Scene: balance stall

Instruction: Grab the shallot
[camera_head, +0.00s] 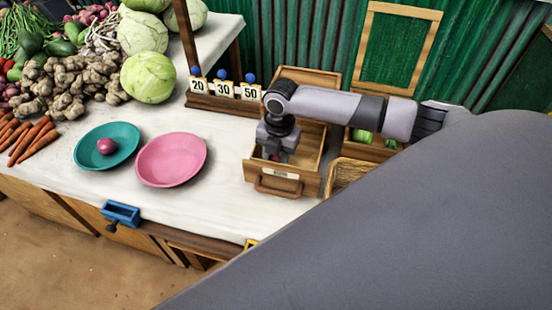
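A small round purple-pink bulb (107,146), which looks like a shallot or onion, lies in the teal plate (82,156) on the left of the counter. My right gripper (274,156) points down into the open wooden drawer box (312,150), near its left side. A small pinkish patch shows by its fingertips, too small to tell what it is. The fingers are partly hidden, so I cannot tell whether they are open or shut. My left gripper is not in view.
An empty pink plate (171,160) sits between the teal plate and the drawer box. Price cards (224,89) stand behind. Ginger (66,85), carrots (36,141) and cabbages (148,77) fill the left. A wicker basket (345,173) is right of the box.

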